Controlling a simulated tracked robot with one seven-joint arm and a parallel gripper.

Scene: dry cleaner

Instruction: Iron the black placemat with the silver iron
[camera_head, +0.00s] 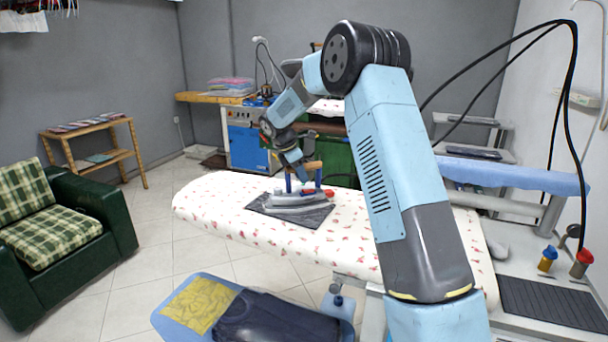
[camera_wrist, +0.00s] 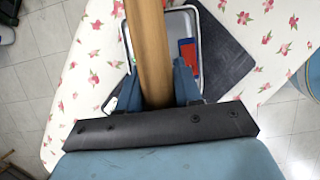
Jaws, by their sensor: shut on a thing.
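The silver iron (camera_head: 297,199) sits on the black placemat (camera_head: 312,219), which lies on the flowered ironing board. My gripper (camera_head: 303,181) is above the iron, and its two blue fingers are shut on the iron's wooden handle. In the wrist view the handle (camera_wrist: 148,40) runs between the fingers of my gripper (camera_wrist: 158,90). The iron's pale rim and a red and a blue part show below the handle. The placemat (camera_wrist: 230,60) shows dark to the right of the iron there. The iron hides part of the placemat. The iron's underside is hidden.
The flowered ironing board (camera_head: 225,212) has bare room left of the placemat. A blue board with a yellow cloth (camera_head: 199,304) and dark folded clothing (camera_head: 275,322) stands in front. A green armchair (camera_head: 60,235) is at the left. A blue machine (camera_head: 250,146) stands behind.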

